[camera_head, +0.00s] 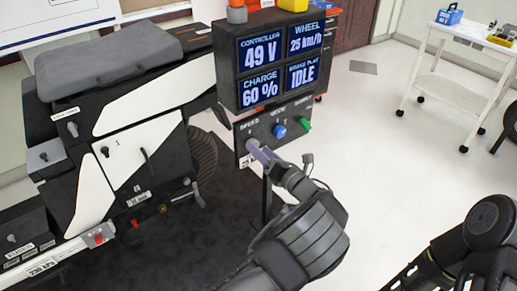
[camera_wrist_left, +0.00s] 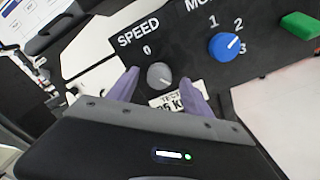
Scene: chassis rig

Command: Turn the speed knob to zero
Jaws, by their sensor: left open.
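The grey speed knob (camera_wrist_left: 159,76) sits on the black control panel (camera_head: 243,131) below the word SPEED, with a 0 printed above it. Its pale mark seems to point down and right in the left wrist view, away from the 0. My left gripper (camera_head: 259,150) is at the panel. In the left wrist view the purple fingers of my left gripper (camera_wrist_left: 161,80) are open, one on each side of the knob. I cannot tell whether they touch it. In the head view the gripper mostly hides the knob. My right gripper is out of view; only its arm shows at lower right.
A blue knob (camera_wrist_left: 225,46) marked 1, 2, 3 and a green switch (camera_wrist_left: 300,25) are to the right on the panel. The display (camera_head: 280,62) above reads 49 V, 25 km/h, 60 % and IDLE. A black and white chassis (camera_head: 140,150) stands left. A white cart (camera_head: 455,85) stands far right.

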